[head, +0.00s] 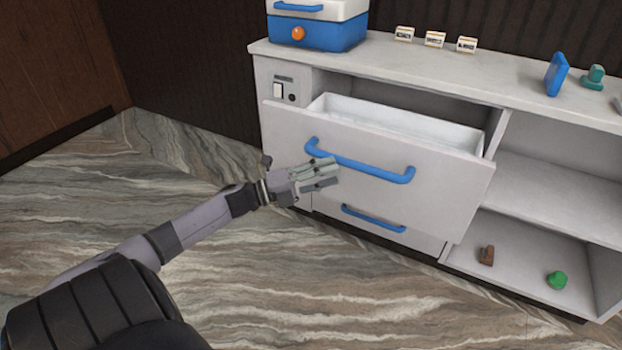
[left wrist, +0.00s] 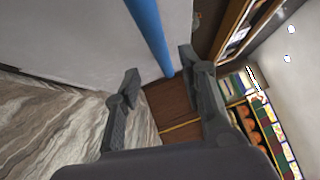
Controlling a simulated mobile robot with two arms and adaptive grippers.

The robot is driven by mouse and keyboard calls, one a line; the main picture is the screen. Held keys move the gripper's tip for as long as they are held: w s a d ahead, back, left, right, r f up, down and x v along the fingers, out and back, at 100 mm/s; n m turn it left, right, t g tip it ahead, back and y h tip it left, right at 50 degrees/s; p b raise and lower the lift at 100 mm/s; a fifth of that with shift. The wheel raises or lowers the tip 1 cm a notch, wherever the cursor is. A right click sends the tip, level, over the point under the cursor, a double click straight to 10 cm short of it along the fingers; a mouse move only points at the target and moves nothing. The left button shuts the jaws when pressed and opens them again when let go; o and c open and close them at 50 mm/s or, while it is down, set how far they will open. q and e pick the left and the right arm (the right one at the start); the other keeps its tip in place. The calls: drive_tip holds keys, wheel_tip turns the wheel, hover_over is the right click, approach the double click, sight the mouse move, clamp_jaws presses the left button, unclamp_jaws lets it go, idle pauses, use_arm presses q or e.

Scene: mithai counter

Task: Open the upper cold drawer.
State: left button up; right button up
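The upper cold drawer (head: 400,130) is pulled part way out of the white counter, and its empty-looking white inside shows. Its long blue handle (head: 365,165) runs across the front panel. My left gripper (head: 332,173) is at the left part of this handle, with its fingers pointing right. In the left wrist view the two fingers (left wrist: 160,75) are spread apart, and the blue handle (left wrist: 150,35) runs down toward the gap between their tips. I cannot tell whether they touch it. My right gripper is not in view.
A lower drawer with a blue handle (head: 373,218) is shut below. Open shelves at right hold a brown piece (head: 487,255) and a green piece (head: 557,280). A blue-and-white box (head: 318,32) and small labels (head: 435,39) stand on the countertop. The marbled floor is clear.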

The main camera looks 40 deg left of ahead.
use_arm(q)
drive_tip(key=shift+v, duration=2.15)
